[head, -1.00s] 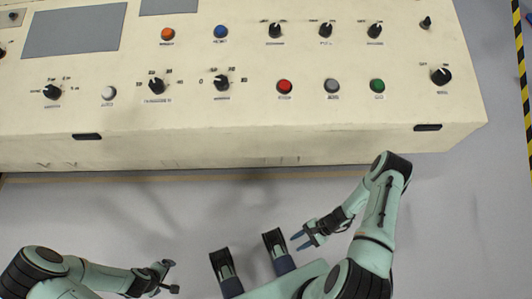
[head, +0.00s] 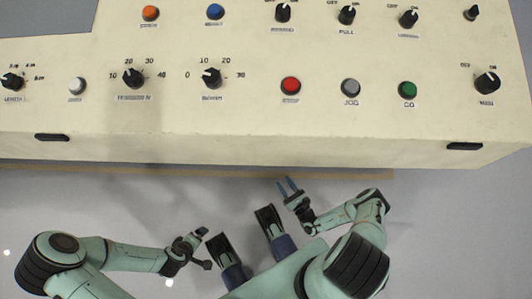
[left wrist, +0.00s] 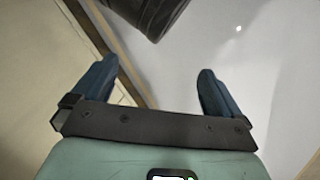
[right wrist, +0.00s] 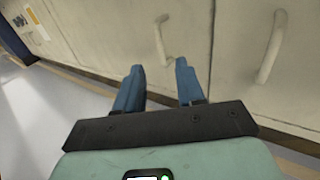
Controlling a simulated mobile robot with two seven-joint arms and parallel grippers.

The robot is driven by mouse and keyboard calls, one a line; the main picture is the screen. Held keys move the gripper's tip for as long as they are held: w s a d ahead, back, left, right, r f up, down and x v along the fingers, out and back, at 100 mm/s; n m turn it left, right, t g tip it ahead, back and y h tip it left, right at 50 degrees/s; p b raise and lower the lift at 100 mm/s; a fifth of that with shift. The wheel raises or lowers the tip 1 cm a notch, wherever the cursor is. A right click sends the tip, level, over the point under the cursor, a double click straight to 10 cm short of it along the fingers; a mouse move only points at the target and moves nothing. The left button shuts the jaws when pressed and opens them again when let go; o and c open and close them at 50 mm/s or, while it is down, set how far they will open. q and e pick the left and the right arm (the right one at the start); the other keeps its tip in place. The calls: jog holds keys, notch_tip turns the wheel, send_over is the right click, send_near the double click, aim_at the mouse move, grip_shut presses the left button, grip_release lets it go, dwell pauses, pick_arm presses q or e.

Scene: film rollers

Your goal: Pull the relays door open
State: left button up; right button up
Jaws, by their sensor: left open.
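In the right wrist view, pale cabinet doors fill the upper part, with two curved handles: one (right wrist: 162,40) just above the gap between my fingers and one (right wrist: 270,48) to the right. I cannot tell which door is the relays door; no readable label shows. My right gripper (right wrist: 160,68) is partly open and empty, its fingers pointing toward the doors, apart from both handles. In the head view the right gripper (head: 287,186) is in front of the console's front edge. My left gripper (left wrist: 156,72) is wide open and empty, and in the head view (head: 204,248) it is lower left.
The cream console (head: 240,130) has several knobs and buttons on top, including a red button (head: 290,85) and a green button (head: 408,90). Dark recesses (head: 52,137) sit near its front edge. Grey floor (head: 440,230) is clear on the right.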

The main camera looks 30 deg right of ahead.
pick_arm(q)
jog(key=shift+s+a+f+b, duration=0.1)
jog(key=shift+a+f+b, duration=0.15)
jog(key=shift+f+b, duration=0.25)
jog(key=shift+s+a+f+b, duration=0.15)
jog(key=shift+a+f+b, duration=0.15)
jog(key=shift+f, duration=0.45)
jog(key=shift+s+a+f+b, duration=0.1)
jog(key=shift+a+f+b, duration=0.1)
jog(key=shift+f+b, duration=0.3)
pick_arm(e)
jog(key=w, duration=1.2)
jog(key=shift+w+a, duration=0.3)
pick_arm(q)
jog(key=shift+f, duration=0.1)
pick_arm(e)
jog(key=shift+r, duration=0.1)
jog(key=shift+c, duration=0.3)
grip_shut()
